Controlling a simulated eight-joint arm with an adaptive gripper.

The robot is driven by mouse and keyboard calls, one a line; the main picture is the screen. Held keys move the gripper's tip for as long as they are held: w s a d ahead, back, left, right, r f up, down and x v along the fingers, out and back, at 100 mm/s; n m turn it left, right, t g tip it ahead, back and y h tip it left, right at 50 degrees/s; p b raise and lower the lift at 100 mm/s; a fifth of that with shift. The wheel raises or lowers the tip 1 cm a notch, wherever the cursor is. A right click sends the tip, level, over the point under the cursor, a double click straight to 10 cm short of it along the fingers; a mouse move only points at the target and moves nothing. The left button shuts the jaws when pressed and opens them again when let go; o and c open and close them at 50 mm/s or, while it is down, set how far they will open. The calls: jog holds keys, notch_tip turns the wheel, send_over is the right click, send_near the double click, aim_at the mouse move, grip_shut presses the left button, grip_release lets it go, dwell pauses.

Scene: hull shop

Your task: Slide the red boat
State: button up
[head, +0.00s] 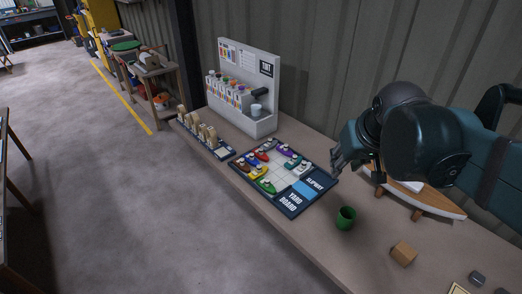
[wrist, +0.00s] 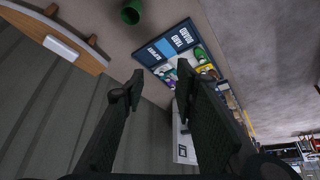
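The yard board (head: 290,205) lies on the bench, a dark-framed tray with a pale grid and a blue slipway strip on its right side. The small red boat (head: 262,156) sits in the board's back left part, among several other coloured boats. My gripper (head: 343,158) hangs to the right of the board, above the bench and apart from the boats. In the wrist view my gripper (wrist: 160,84) has its two fingers wide apart with nothing between them. The board (wrist: 158,51) shows beyond the fingertips there; I cannot make out the red boat in that view.
A green cup (head: 346,217) and a wooden block (head: 403,254) stand right of the board. A wooden boat hull (head: 424,199) is under my arm.

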jog(key=w+a+r+n+g, duration=0.1)
jog(key=w+a, duration=0.1)
jog(key=w, duration=0.6)
jog(key=w+a+r+g, duration=0.1)
jog(key=w+a, duration=0.2)
jog(key=w, duration=0.4)
jog(key=n+g+p, duration=0.1)
jog(key=n+g, duration=0.3)
jog(key=n, duration=0.1)
send_over(261, 149)
jog(key=f, duration=2.9)
jog(key=shift+d+f, duration=0.2)
jog(key=shift+f, duration=0.1)
jog(key=shift+w+a+f, duration=0.2)
jog(key=shift+f, duration=0.25)
jog(key=shift+f, duration=0.15)
jog(key=shift+f, duration=3.75)
jog(key=shift+c, duration=0.2)
grip_shut()
